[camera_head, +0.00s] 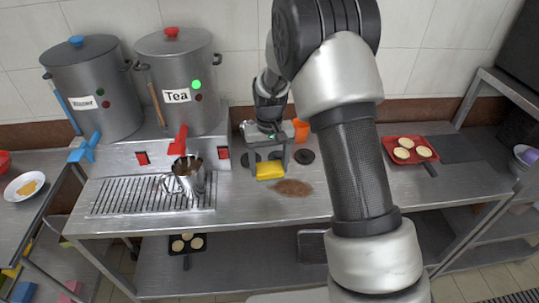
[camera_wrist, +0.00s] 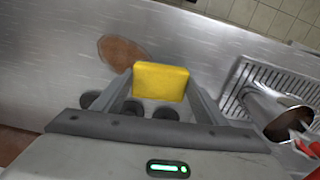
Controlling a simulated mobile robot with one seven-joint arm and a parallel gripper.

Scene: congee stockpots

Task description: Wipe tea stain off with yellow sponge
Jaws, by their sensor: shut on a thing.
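The yellow sponge (camera_head: 270,171) is between the fingers of my gripper (camera_head: 268,172), which is shut on it just above or at the counter. In the wrist view the sponge (camera_wrist: 160,82) sits between the fingertips of my gripper (camera_wrist: 160,88). The brown tea stain (camera_head: 292,188) is a flat oval patch on the steel counter, just right of and nearer than the sponge. The stain (camera_wrist: 124,50) also shows in the wrist view, up and left of the sponge. I cannot tell whether the sponge touches the counter.
A metal jug (camera_head: 186,177) stands on the drip grate (camera_head: 120,196) to the left, below the Tea pot (camera_head: 180,75). Dark round discs (camera_head: 304,157) and an orange cup (camera_head: 301,130) are behind the sponge. A red tray (camera_head: 388,146) of food is right. Counter around the stain is clear.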

